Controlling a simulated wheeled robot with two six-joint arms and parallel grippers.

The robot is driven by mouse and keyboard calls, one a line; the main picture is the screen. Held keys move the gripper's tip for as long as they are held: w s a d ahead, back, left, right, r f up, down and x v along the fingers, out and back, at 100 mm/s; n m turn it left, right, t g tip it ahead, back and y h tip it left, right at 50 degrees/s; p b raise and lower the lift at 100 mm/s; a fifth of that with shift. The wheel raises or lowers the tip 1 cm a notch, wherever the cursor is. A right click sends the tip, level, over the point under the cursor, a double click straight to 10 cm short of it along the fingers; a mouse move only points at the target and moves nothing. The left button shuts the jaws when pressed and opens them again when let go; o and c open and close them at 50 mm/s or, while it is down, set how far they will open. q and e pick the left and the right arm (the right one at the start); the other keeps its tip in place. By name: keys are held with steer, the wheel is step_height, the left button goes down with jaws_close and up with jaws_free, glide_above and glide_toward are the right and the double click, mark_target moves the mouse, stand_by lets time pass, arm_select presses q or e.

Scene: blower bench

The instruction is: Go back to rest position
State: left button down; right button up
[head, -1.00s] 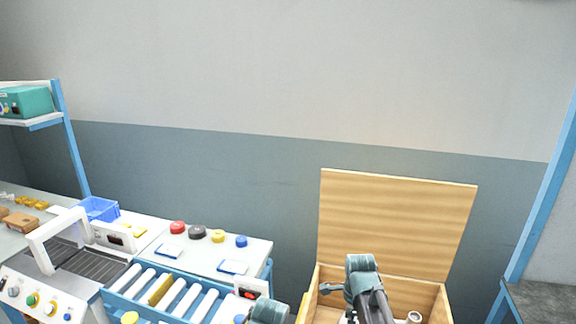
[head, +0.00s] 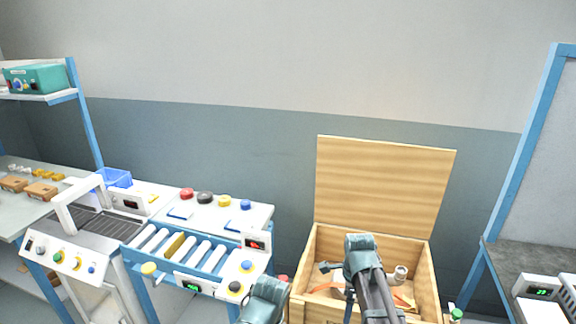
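My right arm (head: 362,262) reaches up from the bottom edge in front of the open wooden box (head: 436,285). A small grey-green part, perhaps of my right gripper (head: 338,280), shows beside the arm over the box; its fingers cannot be made out. My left arm (head: 263,300) shows at the bottom edge, left of the box. My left gripper is not in view.
The box's lid (head: 385,188) stands open; orange pieces (head: 404,298) and a pale round part (head: 400,273) lie inside. Left are a roller conveyor (head: 205,258) and a machine with a white handle (head: 77,202). A grey table (head: 510,262) is at right.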

arm_select(q)
steer(key=shift+s+f+b, duration=0.15)
steer(key=shift+f+b, duration=0.95)
steer(key=shift+s+f+b, duration=0.1)
steer(key=shift+f+b, duration=1)
arm_select(e)
steer(key=s+a+f+n, duration=0.2)
steer(key=s+a+n, duration=0.3)
steer(key=n, duration=0.7)
steer(key=s+a+f+n+h, duration=0.1)
steer(key=s+a+f+n, duration=0.1)
steer(key=s+a+n, duration=0.4)
steer(key=shift+s+a+f+n, duration=0.2)
steer(key=shift+s+n, duration=1.55)
steer(key=shift+n, duration=1.75)
